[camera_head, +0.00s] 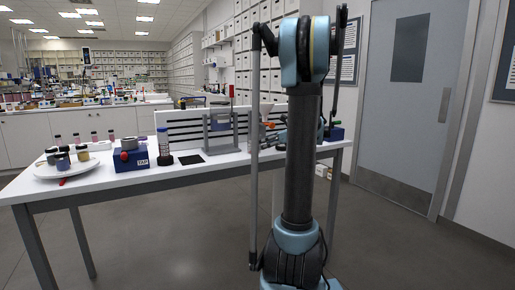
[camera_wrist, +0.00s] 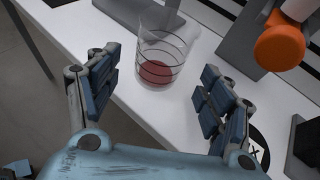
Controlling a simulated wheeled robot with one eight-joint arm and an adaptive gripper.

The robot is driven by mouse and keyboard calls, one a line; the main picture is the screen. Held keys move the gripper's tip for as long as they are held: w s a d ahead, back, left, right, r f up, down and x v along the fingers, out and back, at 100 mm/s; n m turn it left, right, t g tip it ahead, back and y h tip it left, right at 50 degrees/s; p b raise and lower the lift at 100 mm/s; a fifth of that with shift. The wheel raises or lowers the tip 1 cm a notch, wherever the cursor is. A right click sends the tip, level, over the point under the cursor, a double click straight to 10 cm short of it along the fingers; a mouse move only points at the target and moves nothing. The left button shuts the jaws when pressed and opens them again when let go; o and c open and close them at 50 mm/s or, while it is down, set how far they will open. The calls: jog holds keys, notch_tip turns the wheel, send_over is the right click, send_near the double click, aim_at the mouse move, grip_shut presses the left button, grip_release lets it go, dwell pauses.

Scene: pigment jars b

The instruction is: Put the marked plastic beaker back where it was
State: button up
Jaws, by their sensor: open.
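The plastic beaker (camera_wrist: 165,52) is clear, with dark rings around its wall and a red patch at its base. It stands on the white table, beyond and between my fingertips in the wrist view. A black-outlined round mark with an x (camera_wrist: 253,153) shows on the table, partly hidden by the right finger. In the head view my gripper (camera_head: 275,137) is small, near the table's right part, partly behind my arm; I cannot make out the beaker there.
An orange knob (camera_wrist: 279,47) and a grey stand (camera_wrist: 233,38) are close beyond the right finger. On the table (camera_head: 225,168) are a black square (camera_head: 192,159), a blue box (camera_head: 131,163), a dark-based bottle (camera_head: 165,151) and a white plate (camera_head: 47,171) of jars.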

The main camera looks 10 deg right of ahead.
jog(key=v, duration=0.6)
jog(key=s+a+f+n+g+h, duration=0.2)
jog(key=s+a+f+n, duration=0.3)
jog(key=s, duration=0.4)
jog(key=s+a+f+n+g+h, duration=0.2)
jog(key=s+a+f+n, duration=0.2)
jog(key=s+a+n, duration=0.45)
jog(key=s+d+f+n+g+h, duration=0.1)
jog(key=s+d+f+n+h, duration=0.1)
jog(key=s+f+n, duration=0.4)
jog(key=s+d+f+n+g+h, duration=0.1)
jog(key=s+f+n+h, duration=0.3)
jog(key=s, duration=1)
notch_tip(320, 180, down, 3)
jog(key=shift+d+f+n+h, duration=0.1)
jog(key=shift+d+n+h, duration=0.2)
jog(key=shift+d+n, duration=0.65)
jog(key=shift+w+a, duration=0.1)
jog(key=shift+a, duration=0.15)
jog(key=shift+w+f, duration=0.15)
jog(key=shift+w, duration=0.2)
